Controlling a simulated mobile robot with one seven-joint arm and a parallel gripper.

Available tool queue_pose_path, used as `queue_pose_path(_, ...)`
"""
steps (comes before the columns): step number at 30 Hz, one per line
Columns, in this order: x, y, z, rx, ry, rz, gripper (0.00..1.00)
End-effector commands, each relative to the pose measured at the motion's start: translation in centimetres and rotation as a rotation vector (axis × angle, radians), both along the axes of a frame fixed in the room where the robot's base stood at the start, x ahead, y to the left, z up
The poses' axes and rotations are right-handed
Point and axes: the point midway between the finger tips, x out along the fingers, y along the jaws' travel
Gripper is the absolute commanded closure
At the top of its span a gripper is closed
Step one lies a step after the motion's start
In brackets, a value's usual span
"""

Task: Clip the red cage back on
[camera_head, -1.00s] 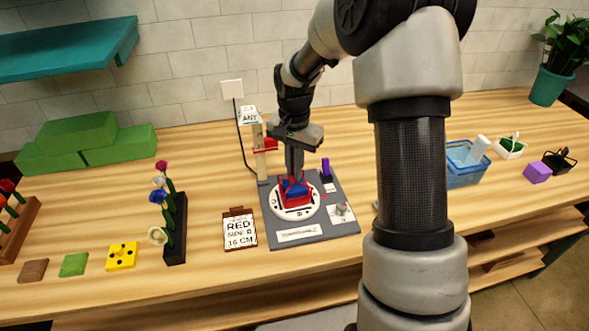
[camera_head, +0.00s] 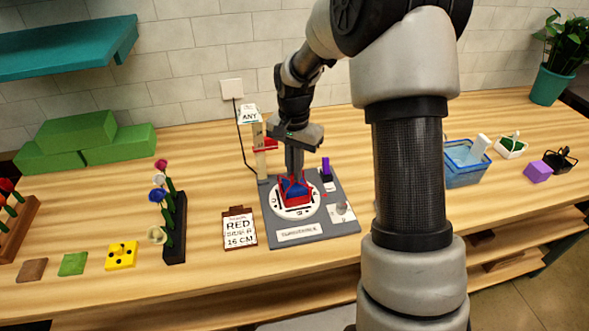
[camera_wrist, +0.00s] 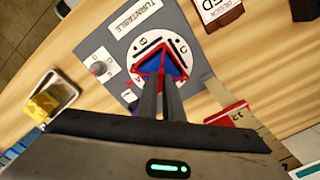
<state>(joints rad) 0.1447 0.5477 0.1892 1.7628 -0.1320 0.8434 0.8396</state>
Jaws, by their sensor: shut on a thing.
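The red cage (camera_head: 283,197) sits around a blue block (camera_head: 295,187) on the white turntable disc (camera_head: 315,208). In the wrist view the red cage (camera_wrist: 138,60) shows as a red frame with the blue block (camera_wrist: 152,63) inside it. My gripper (camera_head: 293,172) points down over the disc. In the wrist view my gripper (camera_wrist: 163,78) has its fingers close together at the cage's near edge, shut on the red cage. The fingers hide part of that edge, so I cannot tell whether the cage is fully seated.
The grey turntable base (camera_head: 335,229) carries a knob (camera_head: 341,207) and a purple peg (camera_head: 326,168). A post with a red part (camera_head: 266,145) and an "ANY" sign (camera_head: 249,114) stands behind. A "RED" clipboard (camera_head: 239,230) lies left, near a flower rack (camera_head: 176,246).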

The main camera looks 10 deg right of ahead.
Motion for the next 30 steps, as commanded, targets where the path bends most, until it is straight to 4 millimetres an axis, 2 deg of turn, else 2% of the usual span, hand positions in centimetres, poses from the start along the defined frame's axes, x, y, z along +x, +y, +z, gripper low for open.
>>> queue_pose_path(7, 0.01, -0.01, 0.03, 0.000, 0.000, -0.001, 1.00)
queue_pose_path(8, 0.01, -0.02, 0.03, 0.000, 0.000, -0.001, 0.88)
queue_pose_path(11, 0.01, -0.02, 0.02, 0.000, 0.000, -0.001, 0.71)
queue_pose_path(17, 0.01, -0.02, 0.02, 0.000, 0.000, -0.001, 0.71)
queue_pose_path(21, 0.00, -0.03, 0.01, 0.000, 0.000, -0.001, 0.53)
queue_pose_path(30, 0.00, -0.03, 0.09, 0.000, 0.000, -0.001, 0.53)
